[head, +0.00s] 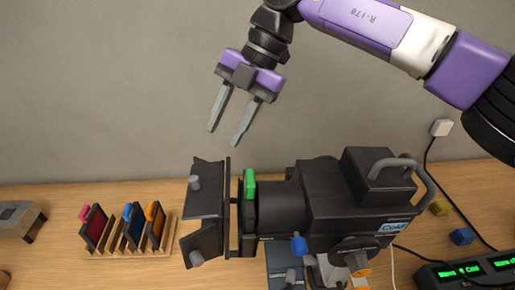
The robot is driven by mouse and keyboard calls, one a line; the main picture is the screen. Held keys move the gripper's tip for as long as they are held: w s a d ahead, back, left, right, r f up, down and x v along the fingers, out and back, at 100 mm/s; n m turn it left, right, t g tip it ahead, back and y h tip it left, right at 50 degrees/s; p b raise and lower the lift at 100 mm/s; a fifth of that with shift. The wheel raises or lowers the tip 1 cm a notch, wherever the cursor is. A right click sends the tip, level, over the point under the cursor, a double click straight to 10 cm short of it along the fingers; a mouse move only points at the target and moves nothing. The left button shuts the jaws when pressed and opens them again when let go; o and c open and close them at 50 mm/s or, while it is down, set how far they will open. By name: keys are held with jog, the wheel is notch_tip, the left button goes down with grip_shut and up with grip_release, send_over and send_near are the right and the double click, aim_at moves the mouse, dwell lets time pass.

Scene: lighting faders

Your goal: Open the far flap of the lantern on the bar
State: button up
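The black lantern (310,205) is in the middle of the head view, its front end facing left and its "Cold" label (392,227) on the near side. At its front are dark flaps; the upper one in the picture (208,175) and the lower one (203,240) angle outward to the left, each with a grey knob. The bar is largely hidden by the lantern.
A wooden rack (130,247) with several coloured-tab frames stands left of the lantern. A grey block (20,220) lies at the far left. A console with green displays (465,272), yellow and blue cubes (462,236) and a cable are at right. The wall is behind.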

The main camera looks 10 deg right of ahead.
jog(key=p+x, duration=0.2)
jog(key=x, duration=0.5)
jog(key=shift+f, duration=0.35)
jog(key=shift+a, duration=0.15)
grip_shut()
